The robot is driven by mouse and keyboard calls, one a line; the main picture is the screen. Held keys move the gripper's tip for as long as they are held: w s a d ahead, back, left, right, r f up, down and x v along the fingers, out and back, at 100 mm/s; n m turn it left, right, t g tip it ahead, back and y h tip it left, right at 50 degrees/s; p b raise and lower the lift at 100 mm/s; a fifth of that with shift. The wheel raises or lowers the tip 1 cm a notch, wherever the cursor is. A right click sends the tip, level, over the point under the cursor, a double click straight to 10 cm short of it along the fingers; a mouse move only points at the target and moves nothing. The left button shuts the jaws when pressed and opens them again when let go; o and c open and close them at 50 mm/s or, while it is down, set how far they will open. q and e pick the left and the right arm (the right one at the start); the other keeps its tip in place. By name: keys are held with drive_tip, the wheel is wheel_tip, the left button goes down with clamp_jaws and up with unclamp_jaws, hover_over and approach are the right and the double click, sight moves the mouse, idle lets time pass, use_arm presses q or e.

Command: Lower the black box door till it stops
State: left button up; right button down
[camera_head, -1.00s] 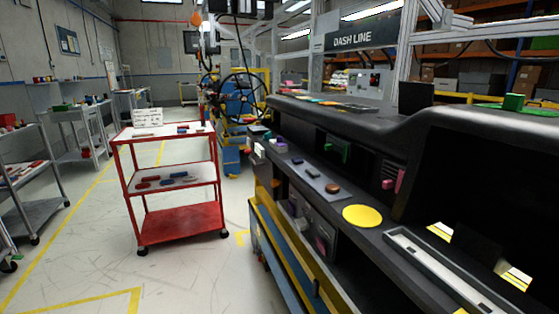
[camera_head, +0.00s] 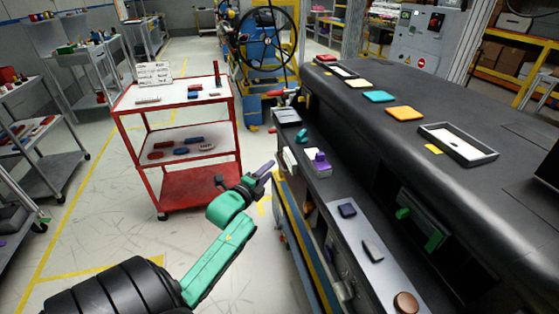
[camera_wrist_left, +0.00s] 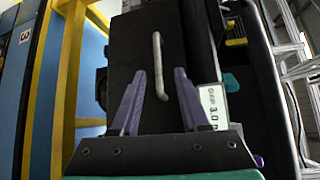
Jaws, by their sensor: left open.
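In the left wrist view a flat black panel (camera_wrist_left: 129,60) with a grey bar handle (camera_wrist_left: 157,52) fills the middle; it looks like the black box door. My left gripper (camera_wrist_left: 159,78) has its two purple fingers apart, one on each side of the handle's lower part in the picture. I cannot tell whether they touch it. The door's face and handle are not clear in the head view. My right gripper is not in view.
A red cart (camera_head: 185,145) with small parts stands to the left. A purple part (camera_head: 320,162) and a brown disc (camera_head: 405,302) lie on the module's ledge. A white label (camera_wrist_left: 213,105) is right of the panel. The floor between cart and module is mostly clear.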

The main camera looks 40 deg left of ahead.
sight(279, 160)
use_arm(q)
drive_tip(key=x, duration=0.7)
drive_tip(key=shift+w+a+f, duration=0.15)
drive_tip(key=shift+w, duration=0.2)
clamp_jaws()
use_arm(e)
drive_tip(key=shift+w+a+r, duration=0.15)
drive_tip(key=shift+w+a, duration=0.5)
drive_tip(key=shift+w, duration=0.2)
use_arm(q)
drive_tip(key=shift+f, duration=0.15)
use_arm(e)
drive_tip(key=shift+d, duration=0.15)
